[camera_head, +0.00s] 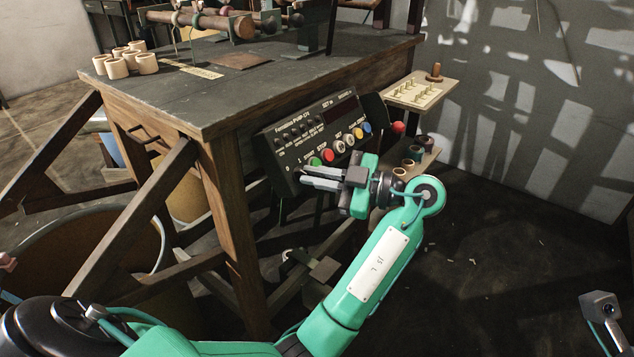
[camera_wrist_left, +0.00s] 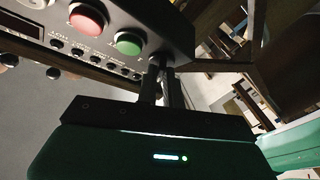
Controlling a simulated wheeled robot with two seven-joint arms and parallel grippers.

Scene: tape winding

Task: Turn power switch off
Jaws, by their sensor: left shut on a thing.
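The control box (camera_head: 318,130) is dark, with a sloping front panel, and hangs at the table's right edge. It carries a green button (camera_head: 315,161), a red button (camera_head: 328,154) and smaller controls. My left gripper (camera_head: 303,176) reaches the panel's lower left end, beside the 0/1 marking. In the left wrist view its fingers (camera_wrist_left: 161,78) are close together on the small power switch (camera_wrist_left: 160,58), just beside the green button (camera_wrist_left: 128,43). The fingers hide most of the switch, so I cannot tell its position.
The wooden table (camera_head: 215,100) holds several cardboard rings (camera_head: 117,67) and a winding machine (camera_head: 205,24). A small shelf with pegs (camera_head: 422,90) stands to the right of the box. A large round bin (camera_head: 85,245) stands at the lower left. The floor at right is open.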

